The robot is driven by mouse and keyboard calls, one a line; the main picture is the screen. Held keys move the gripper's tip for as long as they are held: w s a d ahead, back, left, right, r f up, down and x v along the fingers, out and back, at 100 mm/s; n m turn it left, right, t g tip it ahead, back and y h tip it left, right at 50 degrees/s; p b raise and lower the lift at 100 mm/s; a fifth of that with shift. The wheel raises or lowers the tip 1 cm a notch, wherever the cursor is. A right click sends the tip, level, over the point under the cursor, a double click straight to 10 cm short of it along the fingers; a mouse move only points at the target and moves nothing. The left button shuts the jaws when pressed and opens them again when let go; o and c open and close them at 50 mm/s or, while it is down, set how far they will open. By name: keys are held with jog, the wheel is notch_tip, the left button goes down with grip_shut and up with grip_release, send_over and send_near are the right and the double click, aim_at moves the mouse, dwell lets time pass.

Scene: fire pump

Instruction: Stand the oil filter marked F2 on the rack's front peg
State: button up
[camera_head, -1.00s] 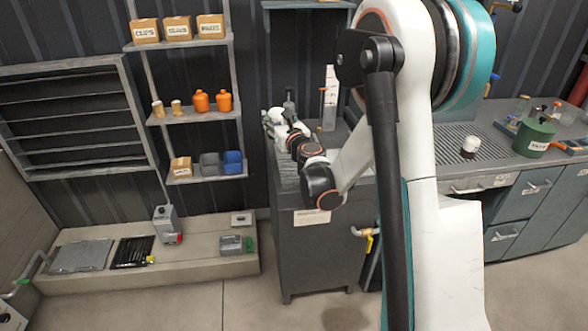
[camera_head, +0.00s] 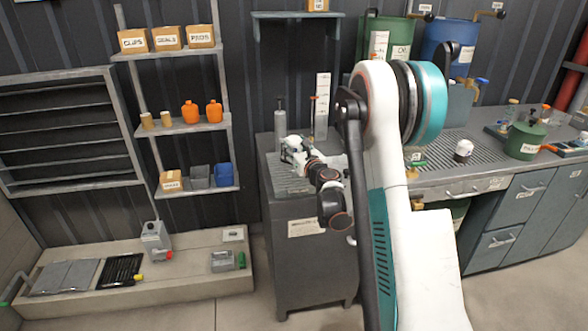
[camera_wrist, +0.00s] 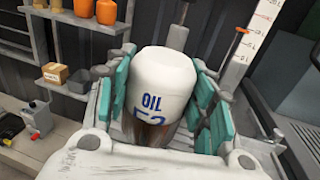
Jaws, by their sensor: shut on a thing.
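The white oil filter (camera_wrist: 165,78) shows large in the wrist view, with blue lettering reading OIL and a partly cut-off F2. My gripper (camera_wrist: 163,98) is shut on it, with green pads on both sides. In the head view my gripper (camera_head: 290,152) is over the top of the grey cabinet (camera_head: 305,255). A grey upright post (camera_head: 281,128) stands behind it and also shows beyond the filter in the wrist view (camera_wrist: 179,25). I cannot tell whether it is a rack peg. The filter's lower end and what is beneath it are hidden.
A white graduated strip (camera_head: 322,105) stands close behind my gripper. A shelf unit (camera_head: 190,128) with boxes and orange bottles is to the left. A workbench (camera_head: 480,175) with a white, dark-based item (camera_head: 463,150) is to the right. Open floor lies in front.

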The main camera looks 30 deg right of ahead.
notch_tip(320, 180, down, 7)
jog(key=shift+r+b, duration=0.15)
jog(key=shift+b, duration=0.95)
jog(key=shift+r, duration=0.1)
jog(key=o, duration=1.3)
